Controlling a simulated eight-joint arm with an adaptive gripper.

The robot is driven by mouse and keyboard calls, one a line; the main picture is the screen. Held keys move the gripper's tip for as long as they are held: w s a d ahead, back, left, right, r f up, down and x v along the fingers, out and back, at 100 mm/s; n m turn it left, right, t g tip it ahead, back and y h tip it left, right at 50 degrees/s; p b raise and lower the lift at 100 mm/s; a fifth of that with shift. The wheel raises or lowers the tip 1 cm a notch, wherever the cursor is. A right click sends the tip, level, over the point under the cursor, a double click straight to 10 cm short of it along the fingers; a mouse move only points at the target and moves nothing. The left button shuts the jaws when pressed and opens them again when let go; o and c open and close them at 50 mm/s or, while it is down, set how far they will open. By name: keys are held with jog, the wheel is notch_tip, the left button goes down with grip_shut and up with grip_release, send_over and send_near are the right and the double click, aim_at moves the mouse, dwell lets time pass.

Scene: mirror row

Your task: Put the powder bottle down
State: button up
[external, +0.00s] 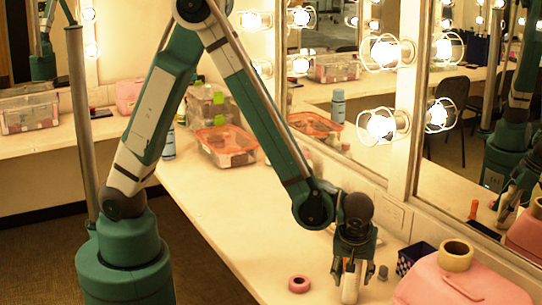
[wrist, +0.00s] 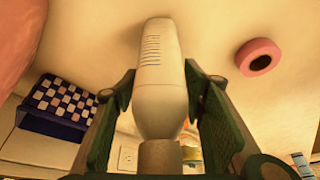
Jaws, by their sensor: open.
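The powder bottle (external: 350,287) is a pale, slim bottle near the front of the counter, below my gripper (external: 352,262) in the external view. In the wrist view the bottle (wrist: 160,85) lies between the two green fingers of my gripper (wrist: 158,90), with ribbed lines on its body and a narrower beige end towards the camera. The fingers are open on either side of it. The bottle looks upright and its far end seems to meet the counter (external: 235,215); the exact contact is hard to tell.
A pink ring (external: 299,284) lies left of the bottle. A dark checkered box (external: 415,257), a small grey cylinder (external: 383,272) and a pink case (external: 460,287) with a tape roll (external: 456,255) stand to the right. The mirror (external: 465,190) and bulbs line the back.

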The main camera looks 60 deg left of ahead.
jog(key=shift+r, duration=0.15)
jog(key=p+v, duration=0.2)
jog(key=v, duration=1)
jog(key=shift+a+r, duration=0.1)
dwell(0.5)
